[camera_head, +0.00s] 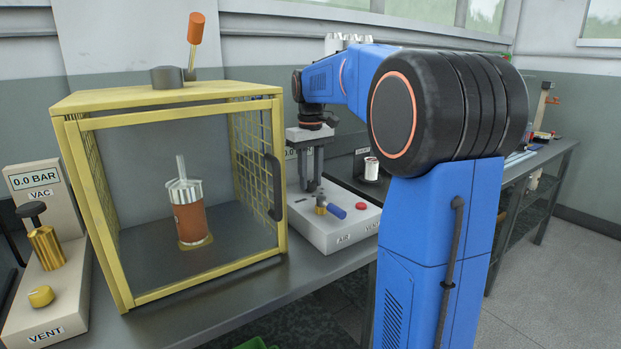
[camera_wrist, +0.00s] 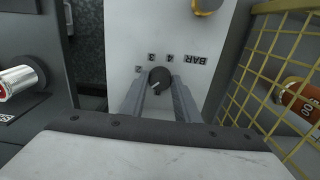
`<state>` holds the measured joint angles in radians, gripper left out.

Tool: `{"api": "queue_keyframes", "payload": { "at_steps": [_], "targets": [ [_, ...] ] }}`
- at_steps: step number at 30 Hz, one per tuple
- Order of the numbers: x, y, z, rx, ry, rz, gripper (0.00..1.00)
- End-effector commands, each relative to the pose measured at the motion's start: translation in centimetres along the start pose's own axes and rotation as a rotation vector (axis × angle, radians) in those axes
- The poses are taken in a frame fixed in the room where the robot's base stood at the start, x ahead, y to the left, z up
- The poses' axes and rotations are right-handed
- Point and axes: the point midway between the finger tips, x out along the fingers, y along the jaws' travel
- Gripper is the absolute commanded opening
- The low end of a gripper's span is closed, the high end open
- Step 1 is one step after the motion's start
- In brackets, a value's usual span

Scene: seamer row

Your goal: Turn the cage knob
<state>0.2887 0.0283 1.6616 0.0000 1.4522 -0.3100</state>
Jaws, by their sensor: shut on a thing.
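In the wrist view the knob (camera_wrist: 159,75) is small, round and dark, with a pale pointer line. It sits on a pale panel (camera_wrist: 130,25) with 2, 3, 4 and BAR printed upside down in this view. The two grey fingers of my gripper (camera_wrist: 158,84) are shut on the knob, one on each side. In the head view my gripper (camera_head: 311,170) points down over the pale AIR/VENT unit (camera_head: 310,232) beside the cage; the knob is not visible there. The yellow cage (camera_head: 200,278) holds an orange can (camera_head: 190,222) with a silver top.
The cage's mesh (camera_wrist: 262,70) is close to the right of my gripper in the wrist view. A VAC unit (camera_head: 40,190) stands left of the cage. A silver can (camera_head: 371,169) stands behind.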

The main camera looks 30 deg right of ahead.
Motion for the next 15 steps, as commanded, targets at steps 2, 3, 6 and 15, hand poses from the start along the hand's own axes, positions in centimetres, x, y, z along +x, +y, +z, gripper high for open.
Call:
{"api": "queue_keyframes", "payload": {
  "at_steps": [2, 3, 6, 15],
  "targets": [
    [-0.06, 0.02, -0.03, 0.070, 0.002, 0.001, 0.06],
    [-0.06, 0.02, -0.03, 0.109, 0.002, 0.001, 0.06],
    [-0.07, 0.02, -0.04, 0.204, 0.002, 0.001, 0.06],
    [-0.08, 0.02, -0.04, 0.488, 0.003, 0.000, 0.06]
  ]
}}
